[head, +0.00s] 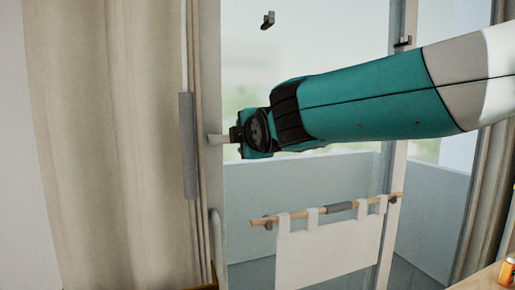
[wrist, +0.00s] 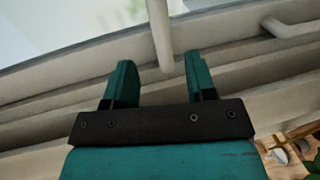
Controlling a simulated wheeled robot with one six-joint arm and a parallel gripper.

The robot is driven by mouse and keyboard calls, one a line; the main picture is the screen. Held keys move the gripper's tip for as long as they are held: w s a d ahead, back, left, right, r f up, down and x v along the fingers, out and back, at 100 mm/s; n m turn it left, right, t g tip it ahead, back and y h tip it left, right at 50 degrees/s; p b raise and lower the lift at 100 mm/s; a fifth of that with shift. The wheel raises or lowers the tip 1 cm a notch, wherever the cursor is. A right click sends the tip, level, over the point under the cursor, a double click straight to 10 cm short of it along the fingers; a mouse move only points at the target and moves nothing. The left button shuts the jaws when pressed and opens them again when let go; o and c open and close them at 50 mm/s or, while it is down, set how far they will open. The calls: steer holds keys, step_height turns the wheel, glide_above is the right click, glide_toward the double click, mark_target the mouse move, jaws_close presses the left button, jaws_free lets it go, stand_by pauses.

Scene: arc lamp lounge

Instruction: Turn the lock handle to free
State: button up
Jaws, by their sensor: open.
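The lock handle is a pale lever (head: 217,139) on the white door frame, left of the glass. Its far end is hidden behind my gripper (head: 238,138) in the head view. In the wrist view a pale bar, likely this lever (wrist: 159,32), comes down from the top edge and ends between the fingertips of my gripper (wrist: 160,60). The two teal fingers stand apart, one on each side of the bar, with visible gaps. My gripper is open. Whether the lever touches a finger pad is not clear.
A beige curtain (head: 100,140) and a wand with a grey grip (head: 187,146) hang left of the frame. A wooden rail (head: 290,216) with a white cloth (head: 328,250) crosses the door below my arm. A curved pull handle (head: 216,245) sits lower on the frame.

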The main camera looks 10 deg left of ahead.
steer(key=b+v, duration=0.2)
steer(key=v, duration=0.6)
steer(key=shift+s, duration=0.2)
steer(key=shift+d, duration=0.1)
steer(key=s+d+f+m+g+h, duration=0.1)
steer(key=s+d+f+m+g, duration=0.35)
steer(key=d+f, duration=0.3)
steer(key=s+d+f+m+g+h, duration=0.1)
steer(key=s+d+f+m+g, duration=0.4)
steer(key=f, duration=0.3)
steer(key=s+d+f+m+g, duration=0.2)
steer(key=s+d+f+m, duration=0.1)
steer(key=s, duration=0.6)
steer(key=s+d+f+m+g, duration=0.3)
steer(key=s+d+f, duration=0.1)
steer(key=s, duration=0.5)
steer(key=shift+s+d+f+m, duration=0.25)
steer(key=shift+d+f+m, duration=0.15)
steer(key=shift+f, duration=0.1)
steer(key=shift+c, duration=0.2)
